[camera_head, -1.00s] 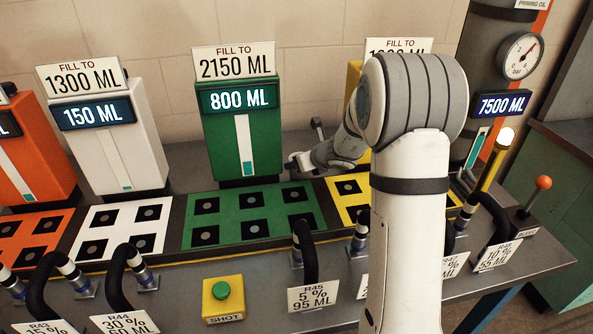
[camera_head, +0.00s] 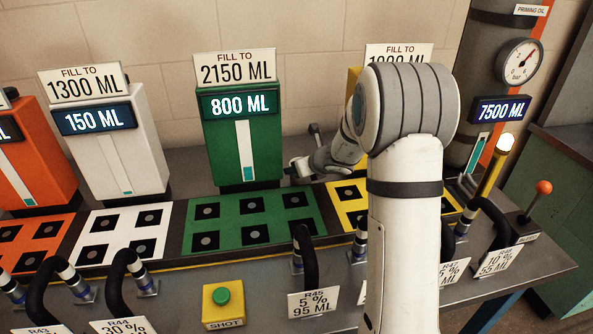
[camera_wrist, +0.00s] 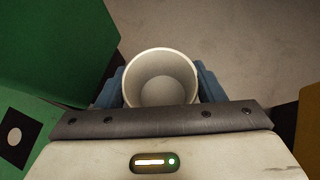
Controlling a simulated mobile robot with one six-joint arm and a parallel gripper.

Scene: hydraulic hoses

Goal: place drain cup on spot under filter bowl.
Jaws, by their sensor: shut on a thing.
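A pale, round, empty cup (camera_wrist: 162,80) sits between the blue fingers of my gripper (camera_wrist: 162,88) in the wrist view, its open top facing the camera. My gripper is shut on it. In the head view my wrist (camera_head: 335,158) is behind my upper arm, between the green unit (camera_head: 242,135) and the mostly hidden yellow unit (camera_head: 354,82). The cup and fingertips cannot be made out there. No filter bowl or marked spot can be made out with certainty in either view.
A green plate with dark squares (camera_head: 228,238) lies before the green unit. Black hoses with tags, such as R45 (camera_head: 306,262), stand along the front. A yellow box with a green button (camera_head: 222,305) sits at the front. A red-knobbed lever (camera_head: 543,187) is at right.

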